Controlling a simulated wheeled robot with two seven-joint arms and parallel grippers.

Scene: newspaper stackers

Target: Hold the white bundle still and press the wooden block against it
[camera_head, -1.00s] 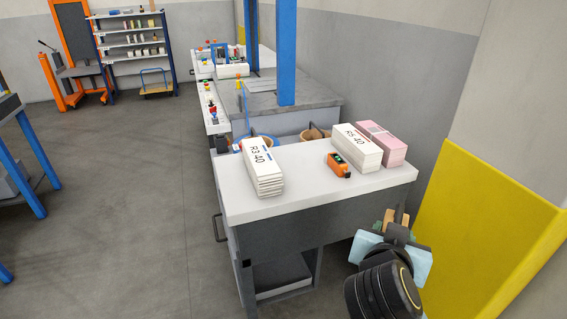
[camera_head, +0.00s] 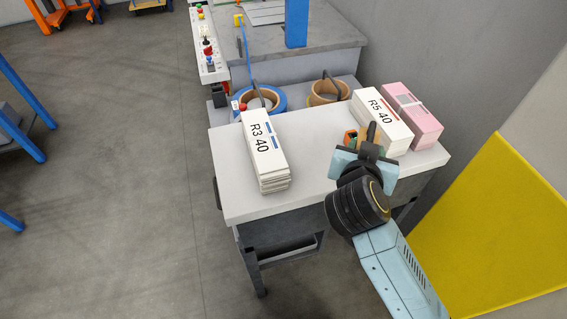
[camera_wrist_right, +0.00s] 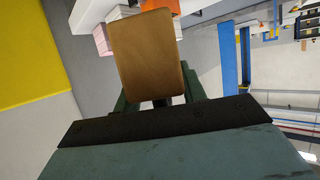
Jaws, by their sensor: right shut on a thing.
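Two white bundles lie on the grey-white table (camera_head: 225,180): one marked R3 40 (camera_head: 264,150) at the left, one marked R5 40 (camera_head: 385,122) at the right. My right gripper (camera_head: 365,138) is shut on the brown wooden block (camera_wrist_right: 146,55), which fills the middle of the right wrist view. In the head view the gripper is over the table's right part, in front of the R5 40 bundle, and mostly hides the block. I cannot tell whether the block touches that bundle. My left gripper is not in view.
A pink bundle (camera_head: 413,115) lies beside the R5 40 bundle. An orange device (camera_head: 350,138) is partly hidden behind my right gripper. Blue (camera_head: 270,98) and tan (camera_head: 328,92) tape rolls sit behind the table. A yellow wall panel (camera_head: 510,225) is at right.

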